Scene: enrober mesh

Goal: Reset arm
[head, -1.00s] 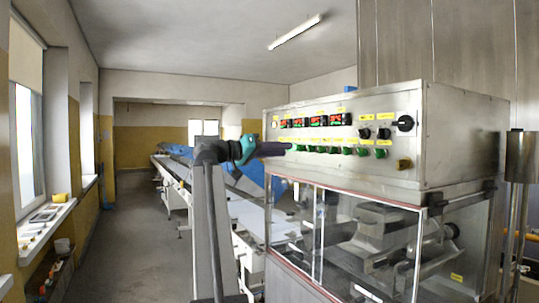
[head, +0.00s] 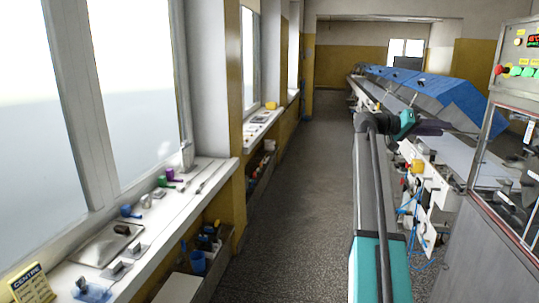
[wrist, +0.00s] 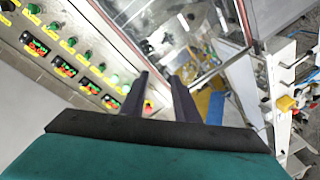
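My arm stands folded in the right half of the head view, with its teal wrist and my gripper (head: 432,127) pointing right. In the wrist view my gripper (wrist: 158,78) shows two dark fingers with a clear gap between them and nothing held. The fingers lie in front of the steel machine's control panel (wrist: 62,48), with its green buttons and red displays. The same panel shows at the right edge of the head view (head: 519,52). From these views I cannot tell how far the fingers are from the machine.
A white windowsill (head: 213,196) on the left holds small tools, a metal tray (head: 106,244) and a yellow sign (head: 33,284). A conveyor line with blue covers (head: 430,92) runs along the right. The grey aisle floor (head: 308,165) between them is clear.

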